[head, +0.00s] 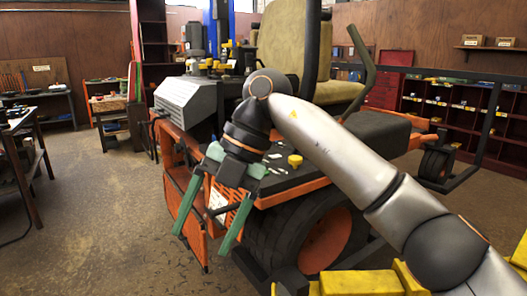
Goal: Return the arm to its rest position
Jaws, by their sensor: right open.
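My right arm comes in from the right edge, bends at its far end and points down. My right gripper (205,241) is open, with its two green fingers spread apart and nothing seen between them. It hangs in front of the orange side of the mower (303,187), and I cannot tell how far apart they are. The mower has a yellow seat (284,38), a grey hood (194,103) and a large black wheel (262,232) with an orange hub. My arm hides part of the mower. My left gripper is not in view.
Yellow parts (360,284) lie low at the bottom right. Blue lift posts (222,25) stand behind the mower. A workbench (22,125) is at the left edge. A shelf with bins (465,103) runs along the right wall. The floor (95,215) at left is clear.

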